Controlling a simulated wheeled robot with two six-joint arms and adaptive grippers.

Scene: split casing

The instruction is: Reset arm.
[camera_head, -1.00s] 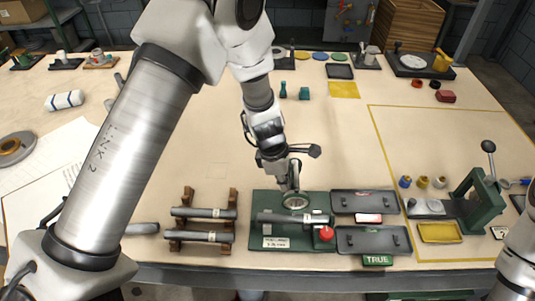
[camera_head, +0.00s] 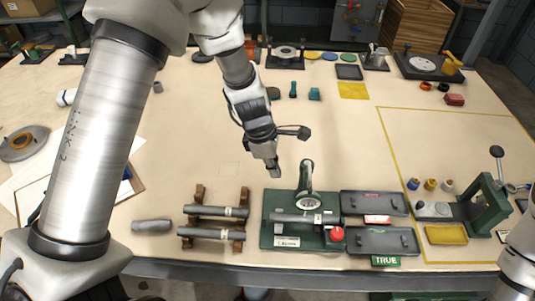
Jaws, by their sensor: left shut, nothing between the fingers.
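My left arm comes in from the left. Its gripper (camera_head: 272,168) is shut and empty, pointing down above the table, behind and a little left of the green fixture (camera_head: 282,239). A grey cylinder (camera_head: 302,217) lies across the fixture, beside a red knob (camera_head: 337,234). My right gripper is not in view; only a white part of my right arm shows at the lower right edge.
A wooden rack (camera_head: 238,246) holds two grey cylinders left of the fixture, and a loose cylinder (camera_head: 152,226) lies further left. Two dark trays (camera_head: 378,241) and a green press (camera_head: 487,208) stand to the right. The table's middle is clear.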

